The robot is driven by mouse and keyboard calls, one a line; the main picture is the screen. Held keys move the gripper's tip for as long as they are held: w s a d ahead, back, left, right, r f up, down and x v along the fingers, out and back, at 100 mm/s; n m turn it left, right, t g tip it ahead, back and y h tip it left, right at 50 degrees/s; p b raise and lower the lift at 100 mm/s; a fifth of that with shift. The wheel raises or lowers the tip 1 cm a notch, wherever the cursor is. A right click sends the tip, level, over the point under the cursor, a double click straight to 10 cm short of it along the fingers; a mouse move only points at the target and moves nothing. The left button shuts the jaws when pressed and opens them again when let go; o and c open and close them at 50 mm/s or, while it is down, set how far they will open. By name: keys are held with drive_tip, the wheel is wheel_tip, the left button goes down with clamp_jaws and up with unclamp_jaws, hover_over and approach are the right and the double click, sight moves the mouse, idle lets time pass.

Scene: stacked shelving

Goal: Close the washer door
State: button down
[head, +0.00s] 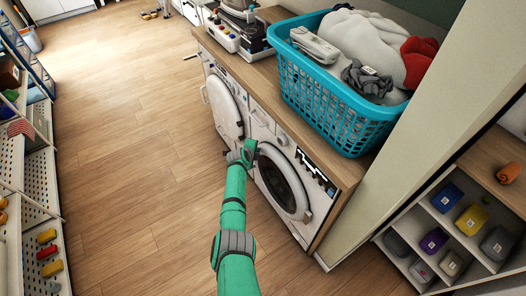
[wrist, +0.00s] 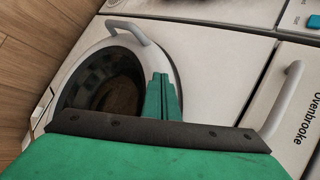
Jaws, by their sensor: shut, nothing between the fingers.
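Two white washers stand side by side under a wooden counter. The far washer's round white door (head: 224,108) appears swung out from its body, with its handle at the left edge. The near washer's door (head: 284,181) has a dark round window; it looks close to the front, but I cannot tell if it is latched. My gripper (head: 249,149) is shut and empty in front of the near washer's upper left. In the wrist view, my gripper (wrist: 162,97) overlaps the rim of a round door with a grey handle (wrist: 131,29). Contact cannot be told.
A teal laundry basket (head: 337,112) stands on the counter (head: 268,76). In the wrist view, a second grey handle (wrist: 286,98) sticks out of the washer's panel. Shelves stand at the left and lower right. The wood floor (head: 130,120) left of the washers is clear.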

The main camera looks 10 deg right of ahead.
drive_tip(key=s+a+r, duration=0.5)
drive_tip(key=a+r, duration=0.2)
drive_tip(key=a, duration=0.3)
drive_tip(key=s+d+f+n+t, duration=0.2)
drive_tip(key=s+d+f+n, duration=0.55)
drive_tip(key=s+d, duration=0.4)
drive_tip(key=s+a+r+n+t+y, duration=0.2)
drive_tip(key=s+n, duration=0.8)
drive_tip(key=s, duration=2)
drive_tip(key=s+a+r+n+t+y, duration=0.1)
drive_tip(key=s+a+r+n, duration=0.1)
drive_tip(key=s+r, duration=0.7)
drive_tip(key=s+a+r+n+t+y, duration=0.1)
drive_tip(key=s+a+r+n+t, duration=0.1)
drive_tip(key=s+r, duration=0.8)
wheel_tip(320, 180, up, 3)
drive_tip(key=shift+s+a+r+n, duration=0.1)
drive_tip(key=shift+s+a+n, duration=0.15)
drive_tip(key=shift+a+n, duration=0.6)
